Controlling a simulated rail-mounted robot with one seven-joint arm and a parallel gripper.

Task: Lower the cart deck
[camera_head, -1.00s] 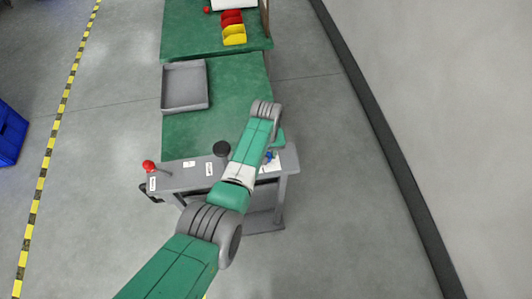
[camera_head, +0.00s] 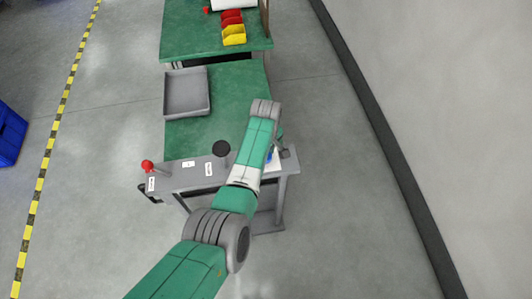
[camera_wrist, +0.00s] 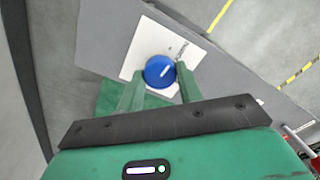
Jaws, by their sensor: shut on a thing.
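The cart deck (camera_head: 228,105) is a green surface behind a grey control panel (camera_head: 190,180), and it sits lower than the green table (camera_head: 185,35) beyond it. A blue round knob (camera_wrist: 157,74) with a white pointer line sits on a white plate (camera_wrist: 133,62) on the panel. My gripper (camera_wrist: 160,86) has a green finger on each side of the knob and is shut on it. The pointer slants to the upper right in the wrist view. In the head view my arm hides most of the knob and the fingers.
A grey tray (camera_head: 187,93) lies on the deck at the left. A red-ball lever (camera_head: 147,165) and a black round knob (camera_head: 221,148) stand at the panel. Red bins (camera_head: 232,19) and yellow bins (camera_head: 234,36) sit on the far table.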

